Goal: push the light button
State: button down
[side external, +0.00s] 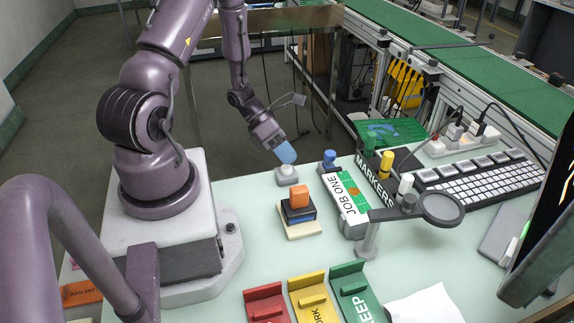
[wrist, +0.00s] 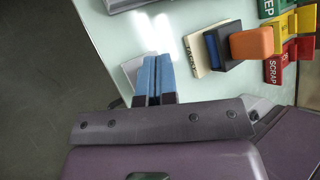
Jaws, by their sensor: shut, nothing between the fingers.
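My gripper (side external: 286,153) has blue fingertips, pressed together and empty, pointing down over a small pale button unit (side external: 287,176). In the side view the tips are right at the top of this unit; I cannot tell whether they touch it. In the wrist view the shut blue fingers (wrist: 154,80) partly hide a pale grey piece (wrist: 131,68) near the table edge, which looks like the same unit. No lit light shows on it. A blue knob (side external: 328,157) on a dark base stands just to its right in the side view.
An orange block (side external: 299,196) sits on a dark block on a cream pad (side external: 302,231), close in front. Red, yellow and green trays (side external: 355,292) stand at the front.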

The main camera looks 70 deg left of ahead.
jog(key=shift+r, duration=0.2)
jog(key=shift+r, duration=3)
